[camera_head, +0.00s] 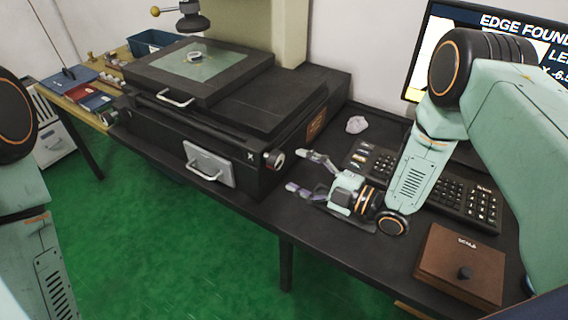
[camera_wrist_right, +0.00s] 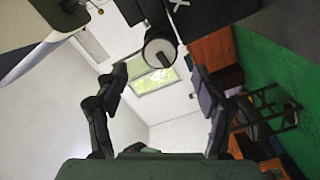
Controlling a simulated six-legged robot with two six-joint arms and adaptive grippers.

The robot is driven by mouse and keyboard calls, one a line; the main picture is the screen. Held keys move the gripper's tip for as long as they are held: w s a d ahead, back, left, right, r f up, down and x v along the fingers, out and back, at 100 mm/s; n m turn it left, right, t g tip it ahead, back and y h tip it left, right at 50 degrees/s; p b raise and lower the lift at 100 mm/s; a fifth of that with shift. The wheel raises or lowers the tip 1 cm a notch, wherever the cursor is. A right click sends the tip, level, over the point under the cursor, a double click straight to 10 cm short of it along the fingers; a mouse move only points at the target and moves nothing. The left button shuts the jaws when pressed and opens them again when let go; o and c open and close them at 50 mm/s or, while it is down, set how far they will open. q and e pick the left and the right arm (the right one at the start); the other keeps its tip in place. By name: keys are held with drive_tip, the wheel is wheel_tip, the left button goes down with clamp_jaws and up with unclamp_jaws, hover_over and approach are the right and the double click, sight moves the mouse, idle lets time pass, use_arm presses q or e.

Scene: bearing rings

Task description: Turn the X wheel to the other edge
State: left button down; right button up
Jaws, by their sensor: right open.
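The X wheel (camera_head: 274,160) is a small dark knob with a pale face on the right end of the black measuring machine, beside a white X mark. My right gripper (camera_head: 299,172) is open and empty just to the right of the wheel, its fingers pointing at it. In the right wrist view the wheel (camera_wrist_right: 160,48) shows as a pale disc ahead of and between the open fingertips (camera_wrist_right: 160,78), apart from them. A ring (camera_head: 195,57) lies on the glass stage (camera_head: 165,68). The screen (camera_head: 415,70) reads "EDGE FOUND" and is partly hidden by my right arm. My left gripper is out of view.
A metal handle plate (camera_head: 210,166) is on the machine's front, left of the wheel. The black table's front edge runs close below the gripper.

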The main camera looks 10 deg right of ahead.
drive_tip(key=v, duration=0.5)
drive_tip(key=shift+s+d, duration=0.1)
drive_tip(key=shift+s, duration=0.05)
idle(0.4)
